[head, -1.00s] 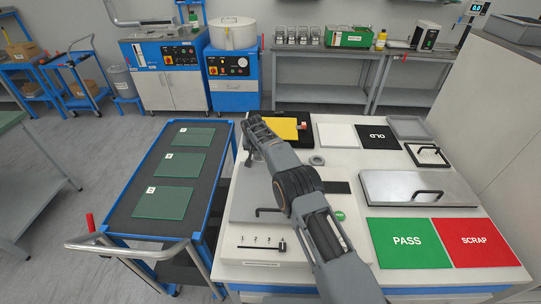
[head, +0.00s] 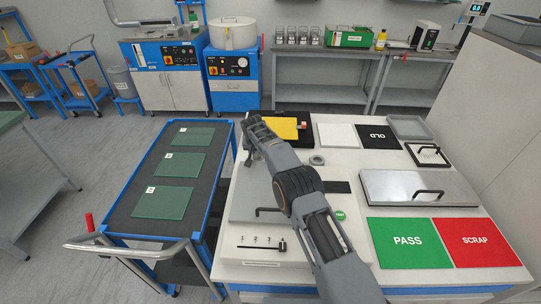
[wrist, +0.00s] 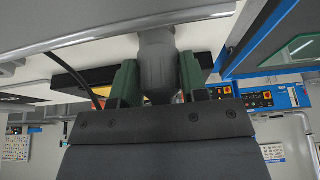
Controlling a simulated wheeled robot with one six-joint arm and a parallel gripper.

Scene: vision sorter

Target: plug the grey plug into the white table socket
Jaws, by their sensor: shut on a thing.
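The grey plug (wrist: 157,68) is held between the two green fingers of my gripper (wrist: 156,82) in the wrist view. The fingers are shut on its sides. The plug's far end points toward a pale surface at the top of that view; I cannot tell whether it touches. In the head view my gripper (head: 250,152) is over the left edge of the white table (head: 350,185), beside the blue trolley. The plug is hidden or too small to make out there. I cannot make out the white socket in either view.
A blue trolley (head: 122,226) with several green panels stands left of the table. A grey ring (head: 317,160) lies right of my arm. A black cable (wrist: 80,45) hangs left of the plug.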

